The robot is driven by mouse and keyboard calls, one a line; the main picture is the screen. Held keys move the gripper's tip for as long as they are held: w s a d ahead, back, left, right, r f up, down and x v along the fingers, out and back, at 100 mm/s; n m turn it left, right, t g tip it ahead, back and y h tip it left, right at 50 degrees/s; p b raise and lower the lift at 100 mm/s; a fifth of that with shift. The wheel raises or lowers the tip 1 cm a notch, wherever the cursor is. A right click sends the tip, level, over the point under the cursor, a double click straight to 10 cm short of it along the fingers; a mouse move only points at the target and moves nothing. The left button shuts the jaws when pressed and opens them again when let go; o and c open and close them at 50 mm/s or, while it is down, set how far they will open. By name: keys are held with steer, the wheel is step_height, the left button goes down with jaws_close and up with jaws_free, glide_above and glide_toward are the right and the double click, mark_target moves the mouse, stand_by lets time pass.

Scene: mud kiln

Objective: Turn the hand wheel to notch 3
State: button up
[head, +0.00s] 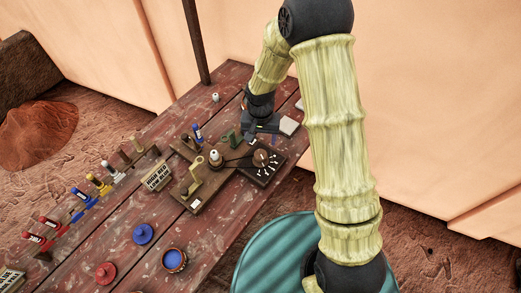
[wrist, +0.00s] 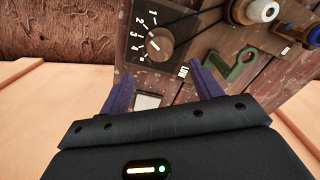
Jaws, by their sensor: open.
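A round brown knob, likely the hand wheel (wrist: 160,44), sits on a dark panel (wrist: 180,17) with white tick marks and numerals around one side. In the wrist view the marks run from 1 at the top down the knob's left. I cannot surely read which notch it points to. The wheel also shows in the head view (head: 261,157), uncovered. My gripper (wrist: 162,86) is open and empty, its two dark purple fingers spread below the wheel in the wrist view, apart from it. In the head view my gripper (head: 262,128) is beyond the panel.
A green bracket (wrist: 234,65) and a white-topped spool (wrist: 262,11) stand beside the panel. A white block (head: 289,126) lies near my gripper. Bottles, a blue lid (head: 143,233), a red lid (head: 106,272) and a bowl (head: 174,261) occupy the table's left. A teal drum (head: 262,253) stands in front.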

mark_target(260, 154)
step_height(260, 154, down, 9)
steer(key=shift+r+p, duration=0.2)
steer(key=shift+p, duration=0.55)
steer(key=c, duration=1)
steer(key=shift+o, duration=0.2)
steer(key=shift+n, duration=0.5)
steer(key=shift+n+b, duration=0.6)
steer(key=shift+n, duration=0.3)
steer(key=shift+n+b, duration=0.4)
steer(key=shift+n, duration=1.1)
